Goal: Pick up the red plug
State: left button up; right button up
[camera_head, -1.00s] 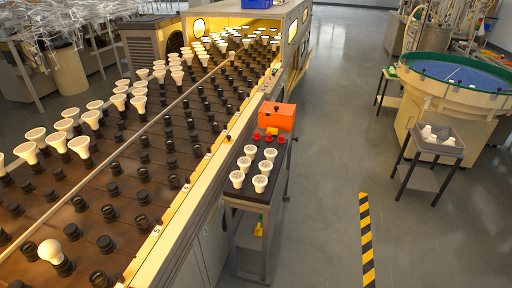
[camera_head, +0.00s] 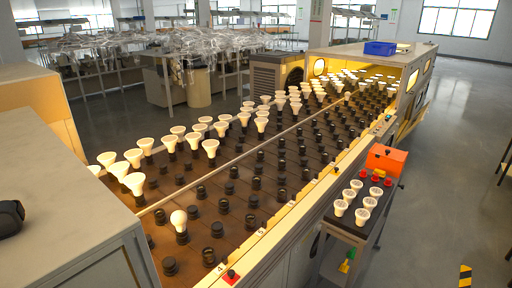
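Several small red plugs stand in a row on the narrow side table, in front of the orange box; the middle one (camera_head: 376,178) has one red plug (camera_head: 364,173) to its left and another (camera_head: 388,182) to its right. They are small in the picture, so their shape is hard to make out. A yellow piece (camera_head: 380,172) sits behind them against the orange box (camera_head: 386,158). I cannot tell which red plug the task names. Neither of my grippers is in view.
White bulbs (camera_head: 362,217) stand on the side table in front of the plugs. The long rack (camera_head: 228,187) of black sockets, partly filled with bulbs, runs alongside. A grey cabinet (camera_head: 60,200) with a dark object (camera_head: 10,218) is at left. Open floor (camera_head: 450,190) lies at right.

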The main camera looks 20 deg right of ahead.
aim_at(363, 174)
jog(key=i+l+u, duration=0.15)
jog(key=l+u, duration=0.15)
jog(key=l, duration=0.6)
jog(key=i+l+u, duration=0.1)
jog(key=l+u, duration=0.2)
jog(key=l, duration=1.9)
jog(key=i+l, duration=0.15)
jog(key=l, duration=1.15)
